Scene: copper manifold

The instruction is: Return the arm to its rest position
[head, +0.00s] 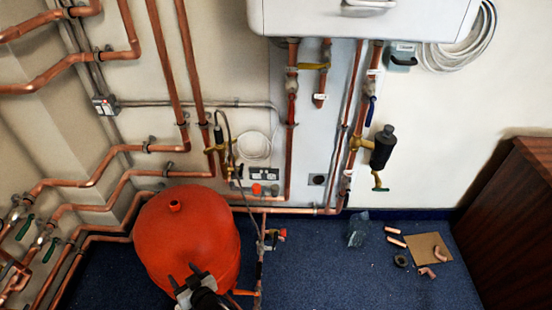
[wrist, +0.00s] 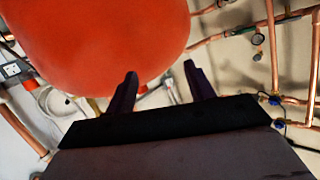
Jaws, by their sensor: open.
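My gripper (head: 186,282) shows at the bottom of the head view, in front of the lower part of the red tank. In the wrist view my gripper's two dark fingers (wrist: 160,88) stand apart with nothing between them. The large red tank (wrist: 100,35) fills the upper left of the wrist view, beyond the fingertips. I cannot tell the exact gap between fingers and tank. Most of my arm is outside the head view.
The red tank (head: 185,235) stands on blue carpet (head: 310,255). Copper pipes (head: 120,180) run along the left wall. A white boiler (head: 365,18) hangs above more pipes and valves. Loose copper fittings (head: 395,242) and a cardboard piece (head: 430,248) lie right, near a brown wooden cabinet (head: 515,220).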

